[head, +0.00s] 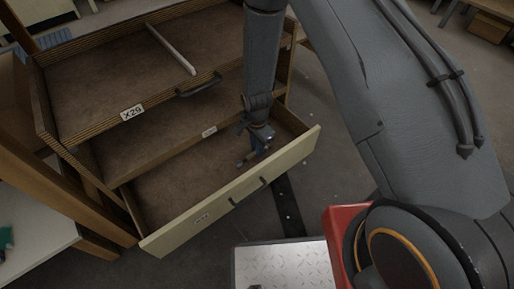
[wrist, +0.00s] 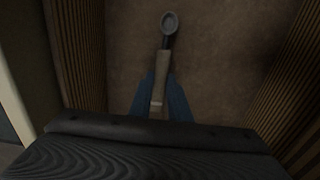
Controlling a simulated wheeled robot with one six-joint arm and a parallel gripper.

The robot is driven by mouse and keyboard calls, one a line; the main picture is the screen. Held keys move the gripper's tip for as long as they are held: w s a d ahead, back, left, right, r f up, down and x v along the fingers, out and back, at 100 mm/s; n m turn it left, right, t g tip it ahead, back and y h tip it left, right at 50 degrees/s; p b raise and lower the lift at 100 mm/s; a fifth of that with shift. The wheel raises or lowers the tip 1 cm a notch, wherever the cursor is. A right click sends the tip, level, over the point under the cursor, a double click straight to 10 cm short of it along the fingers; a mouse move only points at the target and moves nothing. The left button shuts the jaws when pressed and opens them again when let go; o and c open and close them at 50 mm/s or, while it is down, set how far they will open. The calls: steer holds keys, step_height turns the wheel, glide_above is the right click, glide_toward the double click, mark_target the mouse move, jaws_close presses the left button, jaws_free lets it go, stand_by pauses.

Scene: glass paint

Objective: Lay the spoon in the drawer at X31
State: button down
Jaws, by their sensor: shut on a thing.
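The spoon (wrist: 163,68) shows in the wrist view, its dark round bowl pointing up the picture and its pale handle between my two blue fingertips. My gripper (wrist: 161,100) is shut on the handle. In the head view my gripper (head: 256,154) reaches down inside the lowest open drawer (head: 170,192), near its right end. This drawer has a pale front; the label on it is too small to read surely. The brown drawer bottom lies beneath the spoon in the wrist view. I cannot tell whether the spoon touches it. The arm's end partly hides the spoon in the head view.
A higher drawer (head: 95,88) labelled X29 stands open, with a long pale strip (head: 171,50) in it. Another open drawer (head: 150,145) lies between. Ribbed drawer walls (wrist: 76,50) rise on both sides in the wrist view. The lowest drawer's left part is clear.

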steer(key=shift+r+p, duration=0.1)
steer(key=shift+p, duration=0.2)
stand_by(0.4)
steer(key=c, duration=1.6)
jaws_free()
steer(key=shift+o, duration=0.6)
steer(key=o, duration=0.5)
steer(key=shift+o, duration=0.2)
step_height(320, 180, up, 8)
steer(key=p, duration=0.6)
steer(key=shift+r, duration=0.1)
